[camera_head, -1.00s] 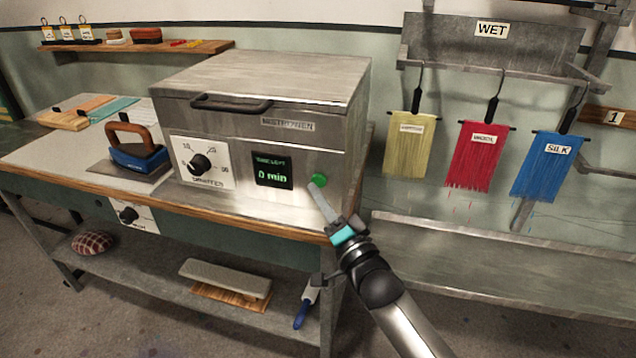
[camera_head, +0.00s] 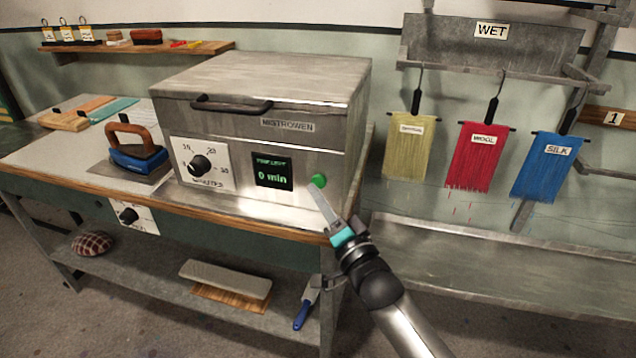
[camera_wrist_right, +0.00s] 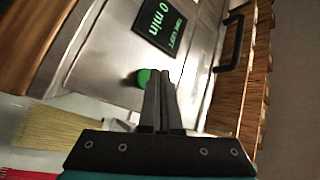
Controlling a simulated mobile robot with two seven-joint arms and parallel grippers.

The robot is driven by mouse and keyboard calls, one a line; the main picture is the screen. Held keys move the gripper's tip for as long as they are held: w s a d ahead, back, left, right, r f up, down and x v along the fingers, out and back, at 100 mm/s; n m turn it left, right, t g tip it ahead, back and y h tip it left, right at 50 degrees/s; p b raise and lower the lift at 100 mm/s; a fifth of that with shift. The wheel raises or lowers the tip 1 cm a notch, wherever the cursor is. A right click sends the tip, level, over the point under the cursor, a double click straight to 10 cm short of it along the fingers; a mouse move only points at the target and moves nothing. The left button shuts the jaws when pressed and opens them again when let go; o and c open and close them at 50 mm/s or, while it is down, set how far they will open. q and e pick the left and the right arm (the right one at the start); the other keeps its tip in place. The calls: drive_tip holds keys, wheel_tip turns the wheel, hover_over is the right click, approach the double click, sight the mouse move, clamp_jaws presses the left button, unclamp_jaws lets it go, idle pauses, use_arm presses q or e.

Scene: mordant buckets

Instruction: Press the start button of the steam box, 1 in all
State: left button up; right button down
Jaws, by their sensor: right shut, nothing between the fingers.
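The steam box (camera_head: 262,95) is a grey metal box with a closed lid, standing on the table. Its green start button (camera_head: 319,180) is on the front, right of a display (camera_head: 272,172) that reads 0 min. My right gripper (camera_head: 315,189) is shut and empty, its tips just below the button in the head view. In the right wrist view the button (camera_wrist_right: 143,77) shows beside the tips of the shut fingers (camera_wrist_right: 160,76); I cannot tell whether they touch it. My left gripper is not in view.
A dial (camera_head: 200,165) sits left of the display. A blue iron (camera_head: 138,157) stands on the table (camera_head: 60,160) to the left. Yellow, red and blue hanks (camera_head: 473,155) hang from a rack at the right, above a metal trough (camera_head: 500,255).

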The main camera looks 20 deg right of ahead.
drive_tip(key=shift+w+d, duration=0.1)
drive_tip(key=shift+w, duration=0.05)
idle(0.8)
drive_tip(key=shift+w+d, duration=0.1)
drive_tip(key=shift+w, duration=0.15)
drive_tip(key=shift+w+d, duration=0.3)
drive_tip(key=shift+w, duration=0.1)
idle(0.7)
drive_tip(key=shift+s, duration=0.1)
drive_tip(key=shift+s+a+p, duration=0.4)
drive_tip(key=shift+s+p, duration=0.1)
drive_tip(key=shift+s, duration=0.05)
drive_tip(key=shift+s+a, duration=0.1)
drive_tip(key=shift+s, duration=0.05)
